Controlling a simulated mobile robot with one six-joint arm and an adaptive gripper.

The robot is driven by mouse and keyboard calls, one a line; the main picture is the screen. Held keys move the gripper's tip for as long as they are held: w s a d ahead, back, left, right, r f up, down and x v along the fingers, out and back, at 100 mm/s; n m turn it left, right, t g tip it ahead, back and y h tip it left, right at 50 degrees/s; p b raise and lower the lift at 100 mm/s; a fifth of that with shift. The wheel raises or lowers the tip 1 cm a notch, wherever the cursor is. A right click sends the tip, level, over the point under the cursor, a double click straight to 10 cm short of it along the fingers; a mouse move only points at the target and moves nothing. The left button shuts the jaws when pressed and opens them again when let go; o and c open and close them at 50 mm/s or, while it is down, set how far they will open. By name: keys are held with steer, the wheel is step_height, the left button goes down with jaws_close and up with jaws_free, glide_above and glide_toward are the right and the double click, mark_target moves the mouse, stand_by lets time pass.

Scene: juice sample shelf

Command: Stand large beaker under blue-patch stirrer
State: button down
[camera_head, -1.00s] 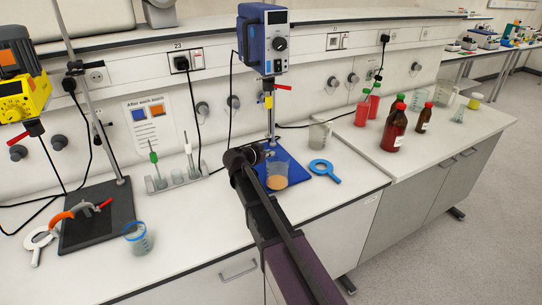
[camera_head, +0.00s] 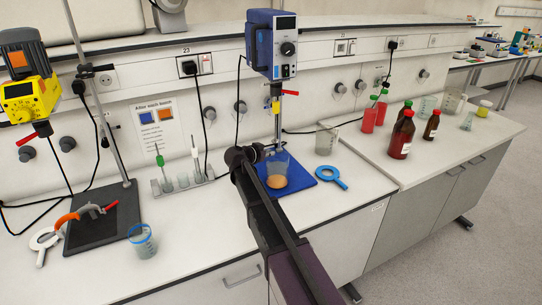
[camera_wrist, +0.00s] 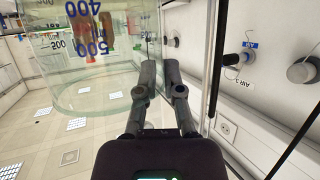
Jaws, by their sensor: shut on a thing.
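A large clear beaker (camera_head: 278,168) with orange contents low in it is over the blue base plate of the blue stirrer (camera_head: 272,42). I cannot tell whether its bottom touches the plate (camera_head: 304,173). It looks upright, below the stirrer head and near its thin rod. My gripper (camera_head: 258,153) is at the beaker's left side and shut on its wall. In the wrist view the two fingers (camera_wrist: 160,75) are close together at the glass, and the beaker (camera_wrist: 85,85) fills the upper left with blue marks. The stirrer's lower end is hard to make out.
Brown bottles (camera_head: 401,135) stand at right.

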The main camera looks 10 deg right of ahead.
steer(key=shift+w+a, duration=0.2)
steer(key=shift+w, duration=0.4)
steer(key=shift+f, duration=0.25)
stand_by(0.5)
steer(key=c, duration=0.7)
jaws_free()
